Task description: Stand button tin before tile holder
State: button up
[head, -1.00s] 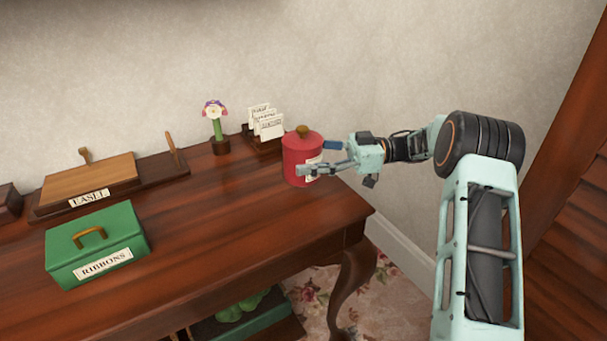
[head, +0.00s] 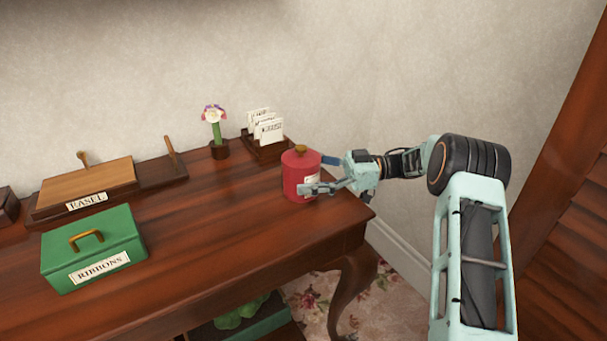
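The button tin (head: 294,178) is a red cylinder with a brass-coloured knob on its lid, upright at the table's right end. Its pale label is partly hidden by a finger. My gripper (head: 324,174) reaches it from the right, with one finger on its near side and one towards its far side, shut on it. The tile holder (head: 268,153) is a small wooden rack with several white lettered tiles, at the back of the table. The tin is in front of it and a little to the right. I cannot tell whether the tin's base touches the table.
A flower in a small pot (head: 218,150) stands left of the tile holder. The tabletop (head: 220,225) is clear in the middle. Its right edge is close to the tin.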

jog(key=shift+r, duration=0.2)
jog(key=d, duration=0.3)
jog(key=w+d+p, duration=0.1)
jog(key=d, duration=0.3)
jog(key=shift+w+d, duration=0.2)
